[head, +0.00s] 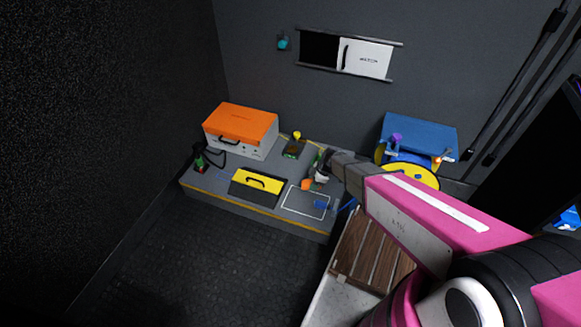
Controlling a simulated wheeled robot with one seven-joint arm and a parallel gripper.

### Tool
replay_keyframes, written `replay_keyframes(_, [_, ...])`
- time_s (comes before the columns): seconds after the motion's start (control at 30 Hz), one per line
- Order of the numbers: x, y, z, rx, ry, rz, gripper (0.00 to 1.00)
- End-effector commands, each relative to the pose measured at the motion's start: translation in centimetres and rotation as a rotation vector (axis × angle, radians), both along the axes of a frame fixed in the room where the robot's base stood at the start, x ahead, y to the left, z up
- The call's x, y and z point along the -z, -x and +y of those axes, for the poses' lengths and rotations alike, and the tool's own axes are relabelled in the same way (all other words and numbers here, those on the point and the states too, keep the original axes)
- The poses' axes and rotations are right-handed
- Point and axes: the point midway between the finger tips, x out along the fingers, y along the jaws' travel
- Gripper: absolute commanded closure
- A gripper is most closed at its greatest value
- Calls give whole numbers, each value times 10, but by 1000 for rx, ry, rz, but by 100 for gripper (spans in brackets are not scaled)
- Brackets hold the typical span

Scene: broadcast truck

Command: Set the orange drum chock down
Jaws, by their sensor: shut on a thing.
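The orange drum chock (307,185) is a small orange block at the tip of my gripper (315,178) in the head view. My gripper is shut on it, over the right part of the grey platform (225,187). It is just behind a white outlined rectangle (290,210) marked on the platform. I cannot tell whether the chock touches the platform. My gripper and arm hide part of it.
An orange-lidded case (240,128), a yellow-and-black box (257,185) and a small dark device (292,150) stand on the platform. A blue item (321,204) lies at the outline's right side. A yellow-flanged drum (412,174) is behind my arm, and wooden slats (362,247) are in front.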

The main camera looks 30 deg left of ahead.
Motion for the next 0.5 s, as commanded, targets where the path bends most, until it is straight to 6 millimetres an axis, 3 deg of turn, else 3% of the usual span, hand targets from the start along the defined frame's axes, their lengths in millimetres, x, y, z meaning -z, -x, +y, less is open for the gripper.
replay_keyframes(0.17, [15,-24,3,1,0,0,85])
replay_keyframes(0.5, [55,-91,7,3,1,1,85])
